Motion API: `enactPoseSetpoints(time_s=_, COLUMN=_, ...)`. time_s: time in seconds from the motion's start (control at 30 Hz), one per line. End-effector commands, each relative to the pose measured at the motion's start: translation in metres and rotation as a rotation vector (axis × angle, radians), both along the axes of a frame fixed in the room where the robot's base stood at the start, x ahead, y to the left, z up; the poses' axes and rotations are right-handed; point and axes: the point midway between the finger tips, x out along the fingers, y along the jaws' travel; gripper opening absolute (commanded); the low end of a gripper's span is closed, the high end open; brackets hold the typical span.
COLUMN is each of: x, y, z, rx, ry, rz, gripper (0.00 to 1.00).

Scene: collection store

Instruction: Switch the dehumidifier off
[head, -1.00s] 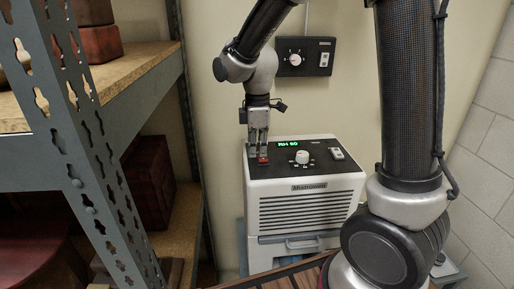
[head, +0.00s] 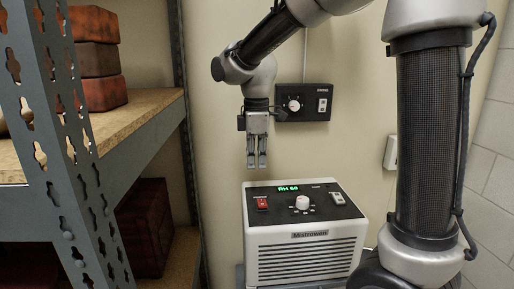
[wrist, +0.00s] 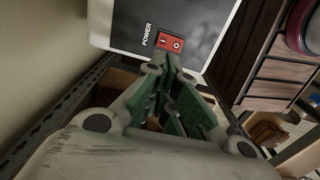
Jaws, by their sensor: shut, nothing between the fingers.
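The dehumidifier (head: 306,262) is a pale box with a dark top panel, standing low in the middle of the head view. Its green display (head: 288,189) is lit and reads about RH 60. The red power switch (head: 262,203) is at the left of the panel, beside a white knob (head: 302,202). In the wrist view the red rocker (wrist: 171,42) is marked I and O under the word POWER; I cannot tell which side is pressed. My gripper (head: 257,166) is shut and empty, pointing down above the switch and apart from it. Its fingers (wrist: 172,62) meet just below the switch in the wrist view.
A black control box (head: 304,103) with a knob and switch is on the wall behind my gripper. A metal shelf (head: 140,133) with red-brown boxes (head: 97,57) stands close on the left. A white wall fitting (head: 391,152) is at the right.

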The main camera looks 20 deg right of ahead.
Motion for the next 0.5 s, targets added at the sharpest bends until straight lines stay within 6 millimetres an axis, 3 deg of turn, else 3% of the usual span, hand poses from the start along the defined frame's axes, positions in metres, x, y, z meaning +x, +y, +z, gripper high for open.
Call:
enactPoseSetpoints(time_s=0.2, x=0.005, y=-0.001, z=0.031, rx=0.001, ry=-0.001, rz=0.0, gripper=0.0)
enactPoseSetpoints(time_s=0.5, x=0.005, y=-0.001, z=0.039, rx=0.0, ry=0.0, rz=0.001, gripper=0.0)
